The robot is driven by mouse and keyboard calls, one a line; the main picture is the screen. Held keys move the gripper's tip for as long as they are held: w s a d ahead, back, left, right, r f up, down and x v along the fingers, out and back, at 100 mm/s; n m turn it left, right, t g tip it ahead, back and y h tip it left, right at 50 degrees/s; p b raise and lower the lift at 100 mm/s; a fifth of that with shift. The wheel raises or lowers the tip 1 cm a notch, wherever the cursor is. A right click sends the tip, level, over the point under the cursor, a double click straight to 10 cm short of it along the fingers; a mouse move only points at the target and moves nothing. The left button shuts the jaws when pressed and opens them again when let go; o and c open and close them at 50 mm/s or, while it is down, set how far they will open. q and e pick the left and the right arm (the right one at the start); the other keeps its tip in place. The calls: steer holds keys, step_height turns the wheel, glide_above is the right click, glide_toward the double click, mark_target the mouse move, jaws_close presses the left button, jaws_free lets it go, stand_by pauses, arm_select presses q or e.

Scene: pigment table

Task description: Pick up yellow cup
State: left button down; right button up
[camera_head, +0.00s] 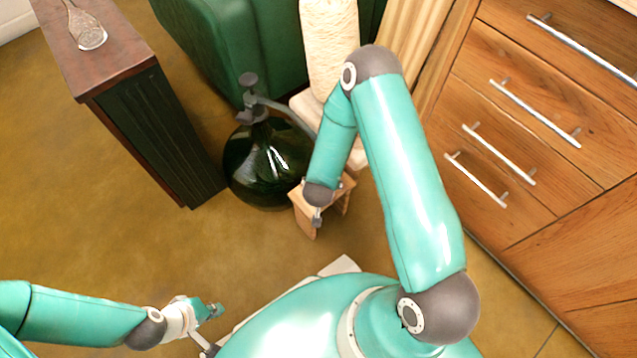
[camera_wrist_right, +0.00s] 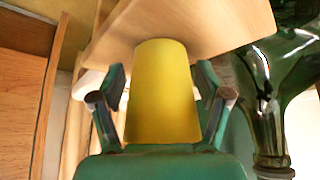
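In the right wrist view, the yellow cup (camera_wrist_right: 163,95) stands between the two fingers of my right gripper (camera_wrist_right: 162,90). The fingers are open, one on each side of the cup, with a small gap beside each. The cup is against or close to the pale wooden stool (camera_wrist_right: 225,25); whether it touches cannot be told. In the head view the cup is hidden behind my right arm, over the stool (camera_head: 306,216). My left gripper (camera_head: 210,311) is low at the left, far from the stool; its finger opening is unclear.
A large dark green glass bottle (camera_head: 262,165) stands just left of the stool and also shows in the right wrist view (camera_wrist_right: 268,95). Wooden drawers (camera_head: 520,120) stand at the right. A dark cabinet (camera_head: 150,130) stands at the left. Open floor lies at the lower left.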

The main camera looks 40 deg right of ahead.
steer(key=c, duration=0.9)
steer(key=shift+c, duration=0.2)
steer(key=shift+s+a+r, duration=0.1)
steer(key=shift+r, duration=0.05)
